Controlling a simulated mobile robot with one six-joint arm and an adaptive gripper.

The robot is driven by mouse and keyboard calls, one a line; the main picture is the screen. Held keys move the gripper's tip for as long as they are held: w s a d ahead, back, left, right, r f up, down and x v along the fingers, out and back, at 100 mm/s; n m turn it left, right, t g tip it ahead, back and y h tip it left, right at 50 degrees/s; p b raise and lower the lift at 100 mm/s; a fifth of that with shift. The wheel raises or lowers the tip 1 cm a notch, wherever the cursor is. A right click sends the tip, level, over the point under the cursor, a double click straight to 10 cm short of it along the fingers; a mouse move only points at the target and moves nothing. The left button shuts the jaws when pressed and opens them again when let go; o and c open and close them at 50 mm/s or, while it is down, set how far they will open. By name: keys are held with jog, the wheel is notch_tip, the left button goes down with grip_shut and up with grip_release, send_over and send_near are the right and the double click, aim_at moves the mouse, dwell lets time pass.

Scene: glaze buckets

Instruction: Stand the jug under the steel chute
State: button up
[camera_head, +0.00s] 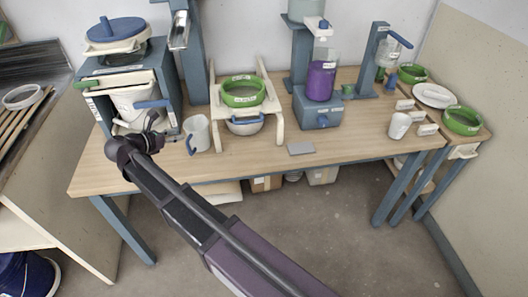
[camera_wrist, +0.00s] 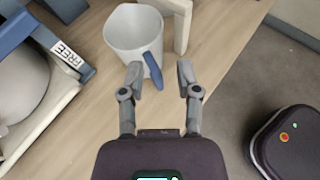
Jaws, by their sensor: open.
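The jug (camera_head: 197,134) is a white, open-topped vessel with a blue handle. It stands upright on the wooden table, left of the cream stand. In the wrist view the jug (camera_wrist: 130,32) is at the top, its handle (camera_wrist: 153,72) pointing towards me. My gripper (camera_wrist: 160,78) is open and empty. The handle appears between its fingertips, but I cannot tell whether they are level with it. In the head view my gripper (camera_head: 160,134) is just left of the jug. The steel chute (camera_head: 179,31) hangs on a blue-grey post above and behind the jug.
A blue-framed press (camera_head: 171,92) with a white bucket (camera_head: 133,104) stands left of the jug. The cream stand (camera_head: 277,117) holding a green sieve (camera_head: 243,92) is close on the right. A purple-filled dispenser (camera_head: 320,82) stands farther right. The table front before the stand is mostly clear.

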jog(key=d+f+m+g, duration=0.2)
jog(key=d+m, duration=0.2)
jog(key=d, duration=0.5)
jog(key=w+d+f+m+g, duration=0.1)
jog(key=d+f+m+g, duration=0.1)
jog(key=d, duration=0.7)
jog(key=w+d+f+m+g+y, duration=0.1)
jog(key=d+f+m+g, duration=0.2)
jog(key=d+m, duration=0.3)
jog(key=shift+w+d+f, duration=0.1)
jog(key=shift+d, duration=0.85)
jog(key=shift+w+d+f, duration=0.1)
jog(key=shift+d, duration=0.8)
jog(key=s+d+f+m+g+y, duration=0.2)
jog(key=s+d+m, duration=0.3)
jog(key=d+m, duration=0.3)
jog(key=s+d+f+m+g+y, duration=0.2)
jog(key=s+d+m+y, duration=0.2)
jog(key=d, duration=1)
jog(key=s+m, duration=0.2)
jog(key=m, duration=0.2)
jog(key=shift+m+y, duration=0.3)
jog(key=shift+s, duration=0.1)
